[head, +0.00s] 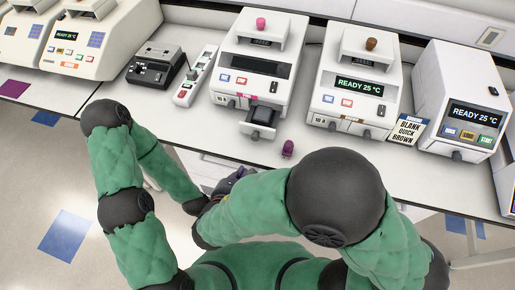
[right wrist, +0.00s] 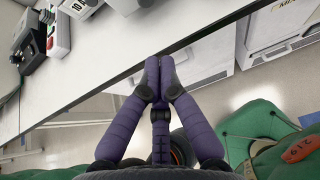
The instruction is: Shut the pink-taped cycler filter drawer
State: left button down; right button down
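The pink-taped cycler (head: 280,62) is a white unit with a pink knob on top, a dark screen and pink tape on its front, at the middle of the bench. Its filter drawer (head: 261,131) sticks out from the lower front, with a dark block at its opening. My right gripper (head: 236,176) is low, in front of the bench edge, below and left of the drawer and apart from it. In the right wrist view its purple fingers (right wrist: 157,66) are together with nothing seen between them. My left arm bends in from the left; its gripper is not visible.
A small purple object (head: 288,149) stands on the bench right of the drawer. A similar cycler with a brown knob (head: 356,85) stands to the right, a switch box (head: 195,76) and black device (head: 155,63) to the left. A card (head: 407,131) leans farther right.

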aim_at(262, 119)
jog(key=x, duration=0.4)
jog(key=b+x, duration=0.1)
jog(key=x, duration=0.3)
jog(key=r+b+x, duration=0.1)
jog(key=x, duration=0.3)
jog(key=shift+w+d, duration=0.1)
jog(key=shift+w, duration=0.25)
jog(key=shift+w+d+b, duration=0.2)
jog(key=shift+w+b, duration=0.1)
jog(key=shift+w, duration=0.45)
jog(key=w+d+b, duration=0.1)
jog(key=w, duration=0.2)
jog(key=w+d+b, duration=0.1)
jog(key=w, duration=0.3)
jog(key=w+d+b, duration=0.1)
jog(key=w, duration=0.3)
jog(key=shift+w+d, duration=0.15)
jog(key=shift+d, duration=0.2)
jog(key=shift+r, duration=0.15)
